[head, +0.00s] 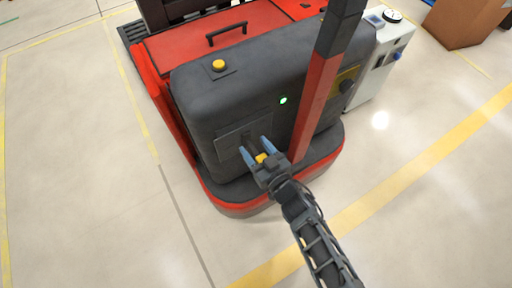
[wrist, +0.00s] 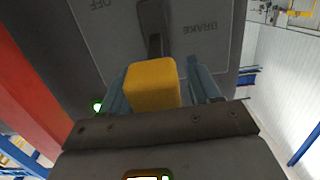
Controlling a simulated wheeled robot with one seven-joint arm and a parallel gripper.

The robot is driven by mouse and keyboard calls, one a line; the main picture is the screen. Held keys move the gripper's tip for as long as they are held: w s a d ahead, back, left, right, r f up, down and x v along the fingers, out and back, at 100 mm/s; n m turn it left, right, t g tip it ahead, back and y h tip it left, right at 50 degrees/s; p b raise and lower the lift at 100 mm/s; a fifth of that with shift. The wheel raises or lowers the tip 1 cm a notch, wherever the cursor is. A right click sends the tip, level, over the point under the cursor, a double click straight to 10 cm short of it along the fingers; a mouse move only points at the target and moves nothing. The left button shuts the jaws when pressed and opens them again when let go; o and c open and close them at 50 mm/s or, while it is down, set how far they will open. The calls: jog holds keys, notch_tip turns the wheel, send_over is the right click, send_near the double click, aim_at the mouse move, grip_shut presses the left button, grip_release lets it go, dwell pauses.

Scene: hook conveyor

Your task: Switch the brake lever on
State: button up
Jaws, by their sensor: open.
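The brake lever has a dark stem (wrist: 153,32) and a yellow block-shaped knob (wrist: 152,85). In the head view the knob (head: 262,158) shows small between the blue fingers. The lever stands out from a grey panel (head: 230,138) on the front of a dark machine body. In the wrist view the panel (wrist: 205,50) carries the words OFF and BRAKE, tilted. My gripper (head: 255,148) is open, with one finger on each side of the knob; it also shows in the wrist view (wrist: 160,84). I cannot tell whether the fingers touch the knob.
A red and black post (head: 316,95) rises close to the right of my gripper. A yellow button (head: 218,65) and a black handle (head: 227,33) sit on top of the machine. A white control box (head: 376,70) stands at the right. The floor at the left is clear.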

jog(key=p+v, duration=0.1)
jog(key=v, duration=0.6)
jog(key=shift+s+d+p, duration=0.2)
jog(key=shift+s+p, duration=0.1)
jog(key=shift+p, duration=0.05)
jog(key=shift+r, duration=0.1)
